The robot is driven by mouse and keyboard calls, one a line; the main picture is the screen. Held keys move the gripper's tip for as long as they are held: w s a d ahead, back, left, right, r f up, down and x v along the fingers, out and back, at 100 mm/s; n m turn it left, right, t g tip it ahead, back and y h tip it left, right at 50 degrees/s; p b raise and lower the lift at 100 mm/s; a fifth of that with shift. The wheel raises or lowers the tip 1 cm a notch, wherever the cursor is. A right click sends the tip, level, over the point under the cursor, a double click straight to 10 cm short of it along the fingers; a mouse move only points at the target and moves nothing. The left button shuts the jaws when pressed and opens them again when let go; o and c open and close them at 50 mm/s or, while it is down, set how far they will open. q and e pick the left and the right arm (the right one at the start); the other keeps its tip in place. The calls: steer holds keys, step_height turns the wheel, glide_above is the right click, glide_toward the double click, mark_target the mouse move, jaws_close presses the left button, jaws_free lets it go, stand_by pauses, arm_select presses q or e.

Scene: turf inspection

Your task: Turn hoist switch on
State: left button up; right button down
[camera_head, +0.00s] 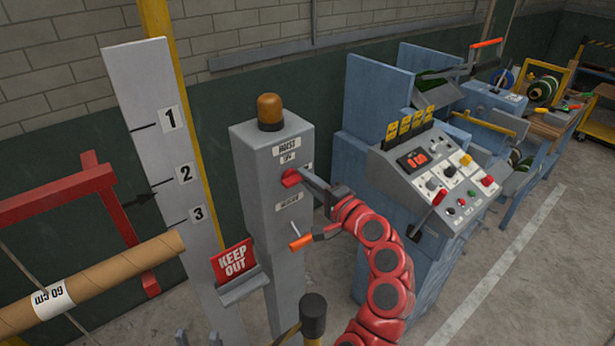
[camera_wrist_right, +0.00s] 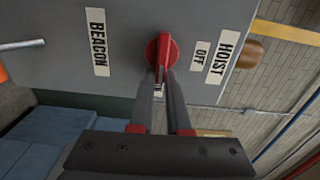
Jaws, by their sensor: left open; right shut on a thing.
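The red hoist switch (camera_head: 290,178) is a rotary knob on the grey post (camera_head: 262,200), below the HOIST label. In the right wrist view, the red knob (camera_wrist_right: 162,52) sits between the OFF label (camera_wrist_right: 200,56) and the BEACON label (camera_wrist_right: 98,42). Its bar lies towards a partly hidden label between my fingers, not towards OFF. My right gripper (camera_head: 301,178), on the red arm, is shut on the knob; its fingertips (camera_wrist_right: 162,74) cover part of it. What appear to be my left gripper's fingertips (camera_head: 198,338) show apart at the bottom edge, empty.
An orange-tipped lever (camera_head: 301,243) sticks out below the switch. An amber beacon (camera_head: 270,112) tops the post. A KEEP OUT sign (camera_head: 233,262) stands in a tray beside it. A control console (camera_head: 430,180) is close on the right; a cardboard tube (camera_head: 110,278) is at left.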

steer(key=shift+f, duration=0.15)
stand_by(0.4)
steer(key=c, duration=0.9)
jaws_free()
steer(key=p+v, duration=0.2)
steer(key=v, duration=1.5)
steer(key=shift+s, duration=0.15)
steer(key=shift+d, duration=0.1)
